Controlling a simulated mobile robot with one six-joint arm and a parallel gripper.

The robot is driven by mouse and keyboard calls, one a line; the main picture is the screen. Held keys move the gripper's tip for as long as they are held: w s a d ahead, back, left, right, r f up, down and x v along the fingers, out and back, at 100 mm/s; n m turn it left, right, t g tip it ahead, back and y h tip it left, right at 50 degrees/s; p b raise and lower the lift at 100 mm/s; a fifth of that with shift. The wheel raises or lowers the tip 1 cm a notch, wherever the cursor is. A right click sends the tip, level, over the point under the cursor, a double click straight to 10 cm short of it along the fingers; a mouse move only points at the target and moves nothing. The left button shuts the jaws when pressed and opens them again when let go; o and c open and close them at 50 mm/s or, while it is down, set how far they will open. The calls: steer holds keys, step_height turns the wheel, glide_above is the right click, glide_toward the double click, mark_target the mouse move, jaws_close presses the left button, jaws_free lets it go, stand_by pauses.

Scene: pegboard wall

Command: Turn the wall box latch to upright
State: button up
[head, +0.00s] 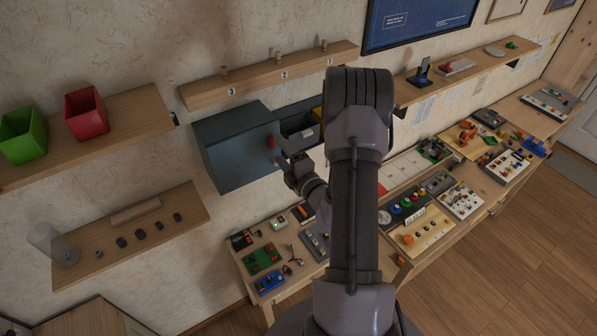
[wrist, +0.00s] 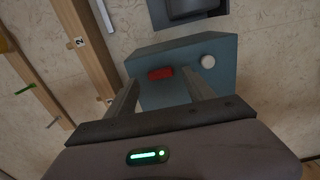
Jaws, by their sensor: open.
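The wall box (head: 228,150) is a dark teal box on the wall, left of my arm in the head view; it also shows in the wrist view (wrist: 222,75). Its red latch (head: 271,142) is on the front face. In the wrist view the red latch (wrist: 160,73) lies lengthwise across the gap between my fingers; its exact angle to upright is hard to tell. My gripper (head: 287,155) is open in front of the latch. In the wrist view the fingers of my gripper (wrist: 163,84) point at the box, one each side of the latch; contact is not clear.
A white round knob (wrist: 208,61) is on the box face beside the right finger. A wooden shelf with pegs (head: 272,75) runs above the box. A grey bin (head: 299,130) is right of the box. A bench with several small panels (head: 262,258) stands below.

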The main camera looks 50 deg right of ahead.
steer(key=v, duration=1.4)
steer(key=shift+s+b, duration=0.2)
steer(key=shift+b, duration=0.2)
steer(key=shift+a, duration=0.15)
